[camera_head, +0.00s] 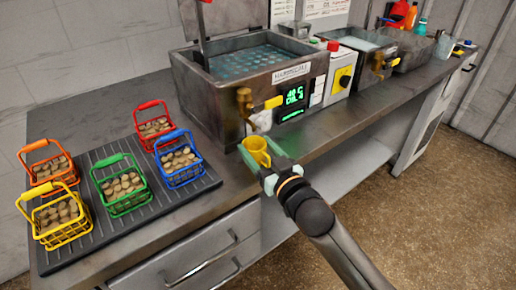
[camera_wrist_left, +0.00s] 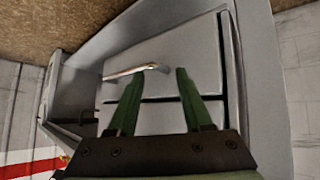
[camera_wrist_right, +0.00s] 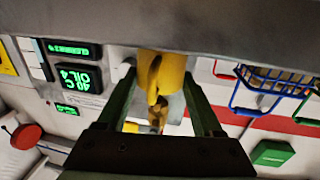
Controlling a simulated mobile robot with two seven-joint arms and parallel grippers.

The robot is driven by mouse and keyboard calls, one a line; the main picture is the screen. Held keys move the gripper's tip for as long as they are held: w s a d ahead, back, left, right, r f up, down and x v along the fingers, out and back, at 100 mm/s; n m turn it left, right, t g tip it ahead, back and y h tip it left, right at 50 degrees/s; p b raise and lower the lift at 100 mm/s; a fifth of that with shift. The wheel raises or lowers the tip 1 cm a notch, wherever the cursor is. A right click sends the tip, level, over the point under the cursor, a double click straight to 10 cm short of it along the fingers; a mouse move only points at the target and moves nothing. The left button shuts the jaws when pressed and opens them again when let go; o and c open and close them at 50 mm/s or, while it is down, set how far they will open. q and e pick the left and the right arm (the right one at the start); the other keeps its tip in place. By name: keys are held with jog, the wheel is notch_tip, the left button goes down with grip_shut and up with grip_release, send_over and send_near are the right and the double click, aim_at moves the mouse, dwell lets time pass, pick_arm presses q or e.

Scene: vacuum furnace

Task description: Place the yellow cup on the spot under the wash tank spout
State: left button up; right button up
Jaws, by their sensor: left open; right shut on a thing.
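The yellow cup (camera_head: 257,147) is between the fingers of my right gripper (camera_head: 264,157), which is shut on it at the counter's front edge. In the right wrist view the cup (camera_wrist_right: 162,76) sits between both fingers (camera_wrist_right: 160,98). The wash tank (camera_head: 222,92) has a brass spout (camera_head: 246,104) with a yellow lever on its front. The cup is below and slightly right of the spout in the picture; a white object (camera_head: 261,121) is between them. The spot under the spout cannot be made out. My left gripper (camera_wrist_left: 154,85) is open and empty, facing grey drawers.
A black ribbed mat (camera_head: 85,240) at left holds several coloured wire baskets of brown pieces, with the blue one (camera_head: 180,160) nearest the tank. Right of the tank are a control box (camera_head: 342,72) and another basin. Drawers (camera_head: 195,255) are below the counter.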

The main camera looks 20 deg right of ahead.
jog(key=shift+f, duration=0.15)
jog(key=o, duration=1.5)
jog(key=shift+s, duration=0.15)
jog(key=s+d, duration=0.2)
jog(key=s, duration=0.9)
jog(key=s+a+f+g, duration=0.1)
jog(key=s+f+g, duration=0.2)
jog(key=f, duration=0.6)
jog(key=s+a+f+g, duration=0.2)
jog(key=s+f, duration=0.3)
jog(key=f, duration=0.5)
jog(key=s+a+f+g, duration=0.1)
jog(key=s+f+g, duration=0.2)
jog(key=f, duration=0.6)
jog(key=shift+s+a+f+n+g, duration=0.15)
jog(key=shift+s+f+n+g, duration=0.15)
jog(key=shift+s, duration=0.45)
